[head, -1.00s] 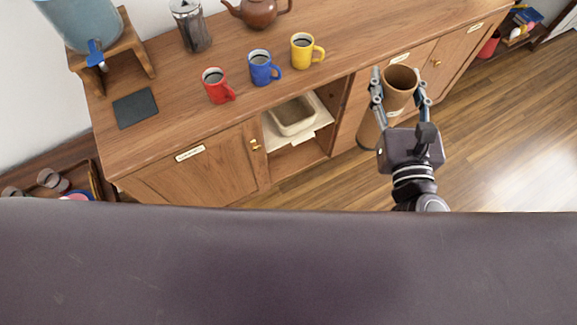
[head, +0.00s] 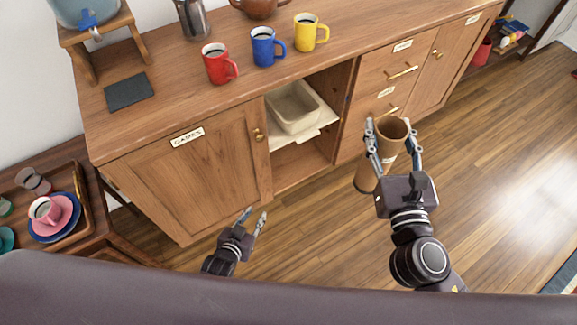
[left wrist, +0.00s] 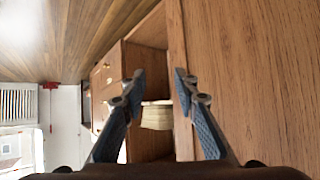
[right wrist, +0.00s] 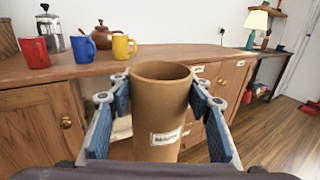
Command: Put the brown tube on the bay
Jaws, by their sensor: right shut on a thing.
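The brown tube (head: 372,174) is an open-topped cardboard cylinder with a white label. My right gripper (head: 393,140) is shut around it near its top and holds it in front of the cabinet's drawers. In the right wrist view the tube (right wrist: 160,105) stands between both fingers. The open bay (head: 305,160) in the cabinet lies to the left of the tube. It has a shelf holding a beige bin (head: 293,106) on a pale cloth or paper, with empty space below. My left gripper (head: 257,218) is open and empty in front of the cabinet door.
Red (head: 217,64), blue (head: 265,46) and yellow (head: 308,32) mugs stand on the cabinet top above the bay. A closed door labelled GAMES (head: 190,180) is left of the bay. Drawers with brass handles (head: 402,71) are at its right. A tray with dishes (head: 72,238) is far left.

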